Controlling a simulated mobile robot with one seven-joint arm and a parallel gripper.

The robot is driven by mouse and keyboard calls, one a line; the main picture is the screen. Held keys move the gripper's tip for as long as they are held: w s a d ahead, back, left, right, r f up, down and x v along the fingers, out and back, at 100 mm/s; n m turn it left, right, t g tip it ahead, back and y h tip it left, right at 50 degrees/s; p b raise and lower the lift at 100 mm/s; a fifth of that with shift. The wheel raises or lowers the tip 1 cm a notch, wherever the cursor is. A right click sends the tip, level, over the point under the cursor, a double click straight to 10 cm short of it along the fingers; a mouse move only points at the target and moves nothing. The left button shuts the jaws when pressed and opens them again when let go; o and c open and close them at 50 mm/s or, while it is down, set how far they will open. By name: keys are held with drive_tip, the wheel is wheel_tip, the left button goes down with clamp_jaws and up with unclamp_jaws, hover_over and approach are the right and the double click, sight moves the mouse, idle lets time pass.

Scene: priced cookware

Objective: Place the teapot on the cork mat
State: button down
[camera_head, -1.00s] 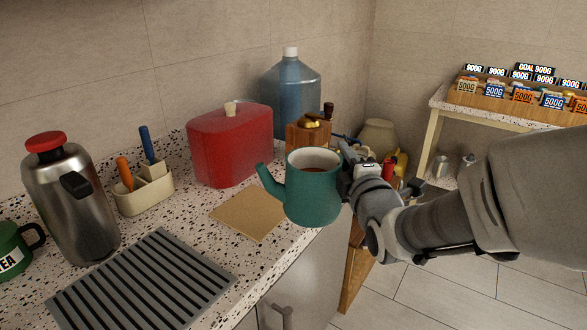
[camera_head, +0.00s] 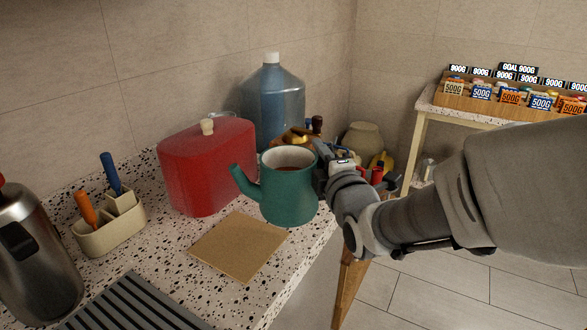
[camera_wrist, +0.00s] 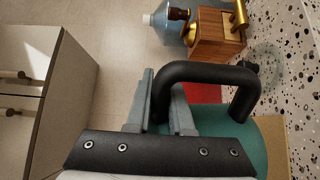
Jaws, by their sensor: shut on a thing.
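The green teapot (camera_head: 289,194) is upright, its spout pointing left in the head view. My gripper (camera_head: 322,172) is shut on its black handle, which shows in the wrist view (camera_wrist: 205,73) between my fingers (camera_wrist: 165,103). The teapot appears held above the counter, behind and right of the cork mat. The square tan cork mat (camera_head: 236,250) lies bare on the speckled counter, left of and nearer than the teapot. In the wrist view the teapot's green body (camera_wrist: 250,140) is partly hidden by my gripper.
A red canister (camera_head: 205,165) stands behind the mat, with a blue water jug (camera_head: 272,105) and a wooden grinder (camera_wrist: 215,38) farther back. A utensil holder (camera_head: 110,228), a steel flask (camera_head: 35,255) and a dark slatted rack (camera_head: 135,305) are at left. The counter edge runs along the right.

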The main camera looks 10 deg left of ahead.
drive_tip(key=w+a+f+b, duration=0.1)
drive_tip(key=a+f+b, duration=0.1)
drive_tip(key=a+f, duration=0.8)
drive_tip(key=shift+a+f+b, duration=0.3)
drive_tip(key=shift+a+b, duration=0.1)
drive_tip(key=shift+a, duration=0.4)
drive_tip(key=shift+f, duration=0.1)
drive_tip(key=shift+f, duration=0.15)
drive_tip(key=c, duration=0.8)
unclamp_jaws()
